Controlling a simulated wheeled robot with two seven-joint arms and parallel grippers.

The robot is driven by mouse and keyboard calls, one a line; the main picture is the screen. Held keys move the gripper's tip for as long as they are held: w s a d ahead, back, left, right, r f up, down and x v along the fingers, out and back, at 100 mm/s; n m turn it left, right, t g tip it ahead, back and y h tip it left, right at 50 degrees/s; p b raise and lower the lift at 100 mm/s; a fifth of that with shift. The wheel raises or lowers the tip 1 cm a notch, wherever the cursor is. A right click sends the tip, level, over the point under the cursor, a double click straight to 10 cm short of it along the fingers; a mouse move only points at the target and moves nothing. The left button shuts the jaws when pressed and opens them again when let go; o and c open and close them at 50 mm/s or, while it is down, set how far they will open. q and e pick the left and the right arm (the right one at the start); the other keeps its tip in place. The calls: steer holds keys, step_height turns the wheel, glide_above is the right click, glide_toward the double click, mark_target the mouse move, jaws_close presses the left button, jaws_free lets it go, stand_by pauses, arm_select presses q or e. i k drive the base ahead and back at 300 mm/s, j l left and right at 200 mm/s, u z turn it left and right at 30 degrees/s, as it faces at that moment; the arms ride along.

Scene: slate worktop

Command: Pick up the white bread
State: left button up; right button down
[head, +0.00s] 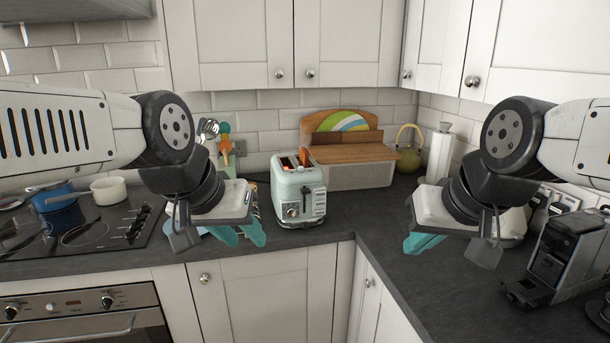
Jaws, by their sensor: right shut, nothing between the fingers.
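I cannot clearly make out a white bread. A mint-green toaster (298,193) stands on the worktop near the corner, with something orange-brown showing at its top slots; I cannot tell whether that is bread. My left gripper (243,237) is just left of the toaster, its teal fingers pointing down and apart, with nothing seen between them. My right gripper (421,243) is over the right part of the worktop, shut and empty, well to the right of the toaster.
The hob (95,232) holds a blue pot (58,209). A coffee machine (565,255) stands at right.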

mark_target(304, 154)
steer(key=i+j+z, duration=0.25)
steer(key=i, duration=0.25)
steer(key=i+j+z, duration=0.3)
steer(key=i+j, duration=0.15)
